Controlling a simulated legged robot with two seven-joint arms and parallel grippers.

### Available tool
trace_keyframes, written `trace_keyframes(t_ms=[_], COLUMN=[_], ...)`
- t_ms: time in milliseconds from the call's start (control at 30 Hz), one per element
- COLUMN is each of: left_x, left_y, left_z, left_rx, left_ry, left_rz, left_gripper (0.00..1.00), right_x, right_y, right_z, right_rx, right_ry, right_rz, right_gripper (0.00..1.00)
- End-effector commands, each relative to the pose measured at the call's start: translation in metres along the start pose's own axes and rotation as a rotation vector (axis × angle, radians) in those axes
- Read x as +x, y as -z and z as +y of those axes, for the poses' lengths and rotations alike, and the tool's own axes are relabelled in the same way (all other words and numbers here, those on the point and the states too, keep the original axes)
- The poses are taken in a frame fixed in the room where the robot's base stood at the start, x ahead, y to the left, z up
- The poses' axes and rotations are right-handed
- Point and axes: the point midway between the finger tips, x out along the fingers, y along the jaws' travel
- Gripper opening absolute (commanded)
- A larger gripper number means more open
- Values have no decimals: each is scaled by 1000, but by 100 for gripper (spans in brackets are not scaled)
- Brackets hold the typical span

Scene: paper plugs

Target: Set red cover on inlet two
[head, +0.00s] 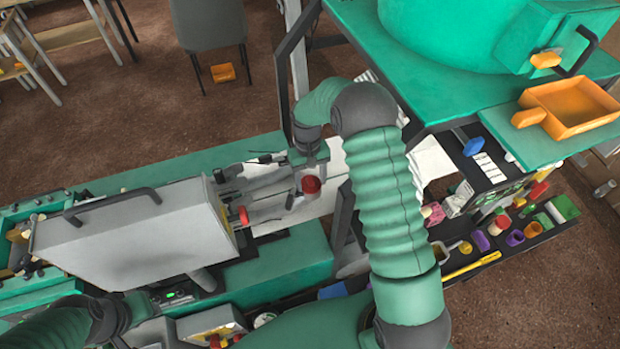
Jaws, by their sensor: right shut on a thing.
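The red cover (311,185) is a small round cap held at the tip of my right gripper (308,172). The gripper is shut on it, and the gripper's dark wrist partly hides the fingers. Cover and gripper are over the right end of the grey pipes (265,185) that stick out of a grey box-shaped machine (135,235). I cannot tell which pipe is inlet two or whether the cover touches one. Another red round part (244,215) sits near the box's right end. My left arm shows at the bottom left; its gripper is not visible.
A green bench (290,270) carries the machine. A dark shelf at right holds several coloured small items, including a purple cup (515,238). Above it, an orange tray (572,105) rests on a green table (495,95). A grey chair (208,25) stands at the back.

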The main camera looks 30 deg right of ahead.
Motion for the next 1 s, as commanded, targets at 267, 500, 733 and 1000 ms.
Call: trace_keyframes(t_ms=[267,500,733,1000], left_x=[5,4,4,4], left_y=[-1,-1,-1,-1], left_z=[0,0,0,0], left_rx=[0,0,0,0], left_ry=[0,0,0,0], left_rz=[0,0,0,0], left_gripper=[36,36,36,36], right_x=[9,8,8,8], right_y=[3,2,1,1], right_z=[0,0,-2,-4], right_rx=[1,1,-1,-2], right_ry=[0,0,1,2], right_rz=[-2,-1,-2,-3], right_gripper=[19,80,80,80])
